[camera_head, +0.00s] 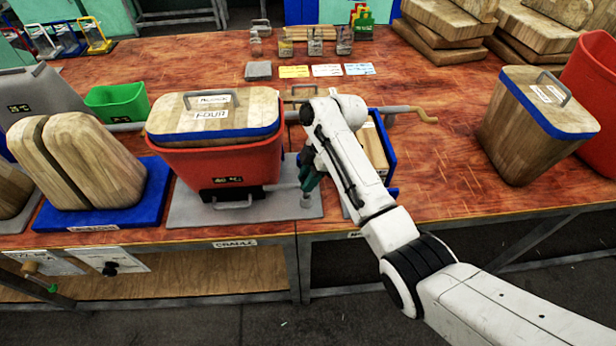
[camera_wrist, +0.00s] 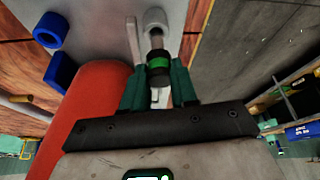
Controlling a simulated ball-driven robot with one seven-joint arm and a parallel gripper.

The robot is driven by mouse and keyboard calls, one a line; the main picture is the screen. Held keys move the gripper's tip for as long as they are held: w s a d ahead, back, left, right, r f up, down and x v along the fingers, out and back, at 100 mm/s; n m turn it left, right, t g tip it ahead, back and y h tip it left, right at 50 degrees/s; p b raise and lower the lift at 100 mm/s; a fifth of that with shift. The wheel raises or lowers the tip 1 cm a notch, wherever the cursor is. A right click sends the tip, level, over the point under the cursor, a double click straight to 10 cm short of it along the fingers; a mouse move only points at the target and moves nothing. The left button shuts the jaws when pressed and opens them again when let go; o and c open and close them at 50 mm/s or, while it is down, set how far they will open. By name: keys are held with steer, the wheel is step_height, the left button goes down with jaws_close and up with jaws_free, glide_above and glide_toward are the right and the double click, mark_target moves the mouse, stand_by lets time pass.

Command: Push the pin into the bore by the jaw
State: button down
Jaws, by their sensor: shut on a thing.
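In the wrist view, the pin (camera_wrist: 158,65) has a black knob with a green band and a grey rod pointing up the picture. My gripper (camera_wrist: 159,75), with dark green fingers, is shut on the knob. The rod meets a pale grey round collar (camera_wrist: 154,17), which looks like the bore; how deep the rod sits cannot be told. A pale bar stands left of the rod; whether it is the jaw is unclear. In the head view, my gripper (camera_head: 309,174) is low beside the red bin's right side, over the grey base plate (camera_head: 195,212). My arm partly hides this spot.
The red bin (camera_head: 225,163) with a blue-edged wooden lid stands close left of my gripper. A blue-framed wooden block (camera_head: 373,150) and a crank handle (camera_head: 420,114) lie right. The table's front edge is close. Open tabletop lies further right.

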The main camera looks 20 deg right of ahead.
steer(key=shift+f+b, duration=1.05)
steer(key=shift+f, duration=0.4)
steer(key=shift+r, duration=0.1)
steer(key=shift+r+p, duration=1.05)
steer(key=shift+r, duration=0.05)
stand_by(1.2)
steer(key=shift+f+b, duration=0.7)
steer(key=shift+f, duration=0.5)
steer(key=c, duration=0.8)
jaws_free()
steer(key=shift+r, duration=0.1)
